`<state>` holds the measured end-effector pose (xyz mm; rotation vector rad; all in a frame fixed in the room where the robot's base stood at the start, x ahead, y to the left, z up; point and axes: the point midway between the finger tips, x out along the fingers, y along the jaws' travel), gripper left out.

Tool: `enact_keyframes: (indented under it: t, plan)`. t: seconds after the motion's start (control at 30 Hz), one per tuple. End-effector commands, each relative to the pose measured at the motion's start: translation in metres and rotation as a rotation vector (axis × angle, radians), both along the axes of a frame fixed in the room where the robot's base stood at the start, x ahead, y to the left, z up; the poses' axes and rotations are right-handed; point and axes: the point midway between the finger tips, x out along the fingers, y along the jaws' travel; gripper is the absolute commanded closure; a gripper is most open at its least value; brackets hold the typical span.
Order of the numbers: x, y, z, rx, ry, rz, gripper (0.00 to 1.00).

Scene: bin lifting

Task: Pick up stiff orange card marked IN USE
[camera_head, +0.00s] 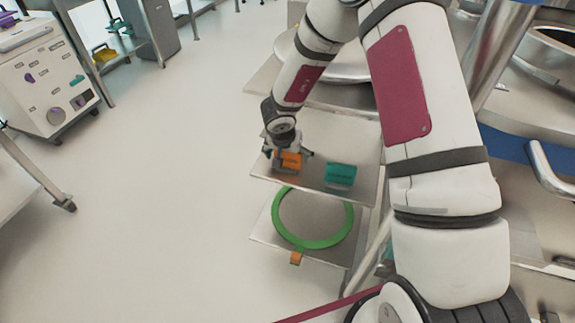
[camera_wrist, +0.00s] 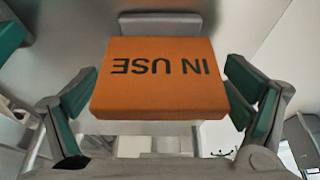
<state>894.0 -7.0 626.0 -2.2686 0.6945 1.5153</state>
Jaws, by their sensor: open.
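The orange card (camera_head: 288,160) is on the upper metal shelf (camera_head: 262,171) in the head view, partly hidden by my gripper. In the wrist view the orange card (camera_wrist: 160,85) fills the middle, its IN USE lettering upside down. My gripper (camera_head: 286,163) is at the card, reaching down from above. In the wrist view my gripper (camera_wrist: 162,100) is open, with one green-padded finger on each side of the card.
A teal card (camera_head: 340,175) stands right of the orange card on the same shelf. A green ring (camera_head: 313,245) with an orange tag (camera_head: 296,258) lies on the shelf below. Open floor (camera_head: 170,200) is to the left. A white cabinet (camera_head: 45,75) stands far left.

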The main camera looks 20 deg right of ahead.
Motion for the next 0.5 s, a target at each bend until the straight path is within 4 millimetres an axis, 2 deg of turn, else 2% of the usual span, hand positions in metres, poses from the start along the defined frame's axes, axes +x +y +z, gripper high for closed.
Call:
enact_keyframes:
  t: [0.13, 0.37, 0.5]
  plan:
    - [-0.0002, 0.0001, 0.0012, 0.0, 0.0, 0.0, 0.06]
    - [-0.0003, 0.0002, 0.0012, 0.0, 0.0, 0.001, 0.58]
    - [-0.0003, 0.0002, 0.0012, 0.0, 0.0, 0.001, 0.59]
